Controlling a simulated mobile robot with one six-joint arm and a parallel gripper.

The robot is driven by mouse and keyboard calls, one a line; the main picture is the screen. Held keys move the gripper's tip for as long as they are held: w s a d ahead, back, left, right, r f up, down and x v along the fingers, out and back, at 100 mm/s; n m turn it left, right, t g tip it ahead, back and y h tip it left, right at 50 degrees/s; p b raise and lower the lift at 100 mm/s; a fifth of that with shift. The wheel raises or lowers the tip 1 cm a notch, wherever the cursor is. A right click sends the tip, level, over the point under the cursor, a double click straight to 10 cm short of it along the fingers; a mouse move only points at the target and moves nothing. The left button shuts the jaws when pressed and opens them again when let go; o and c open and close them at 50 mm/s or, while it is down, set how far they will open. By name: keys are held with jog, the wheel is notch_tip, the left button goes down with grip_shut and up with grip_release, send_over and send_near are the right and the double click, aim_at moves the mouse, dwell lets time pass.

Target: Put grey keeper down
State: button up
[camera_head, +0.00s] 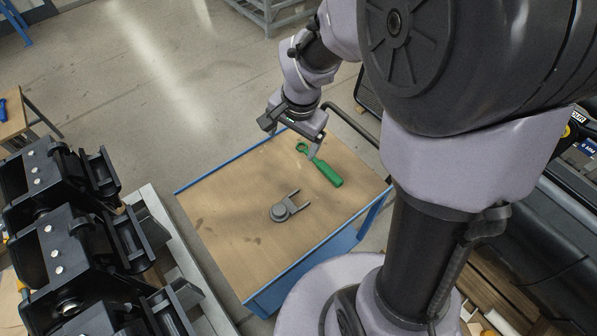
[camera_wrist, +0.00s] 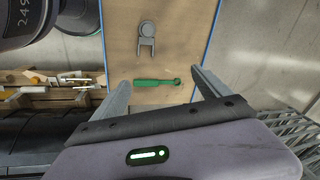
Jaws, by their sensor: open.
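The grey keeper (camera_head: 281,212) lies flat on the wooden top of a blue-edged table (camera_head: 222,222), its two prongs pointing to the upper right. It also shows in the wrist view (camera_wrist: 147,36), near the top, apart from my gripper. A green tool (camera_head: 326,170) with a ring at one end lies on the same table, and it shows in the wrist view (camera_wrist: 158,82) between the finger directions. My gripper (camera_head: 292,143) is above the table's far edge, open and empty. In the wrist view, its two fingers (camera_wrist: 160,88) are spread wide apart.
Black couplers (camera_head: 75,240) stand in a row at the left on a grey rack. My arm covers the right side. The table top is bare around the keeper and to its left. Wooden pieces (camera_wrist: 50,95) lie beside the table in the wrist view.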

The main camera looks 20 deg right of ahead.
jog(key=s+a+r+n+t, duration=0.1)
jog(key=s+a+r+n, duration=0.1)
jog(key=s+r, duration=0.4)
jog(key=s+a+r+n+t+y, duration=0.1)
jog(key=s+a+r+n+t, duration=0.1)
jog(key=s+r, duration=0.5)
jog(key=s+a+n, duration=0.1)
jog(key=s+n, duration=0.1)
jog(key=s, duration=0.2)
jog(key=shift+s+r+y, duration=0.25)
jog(key=shift+r+y, duration=0.05)
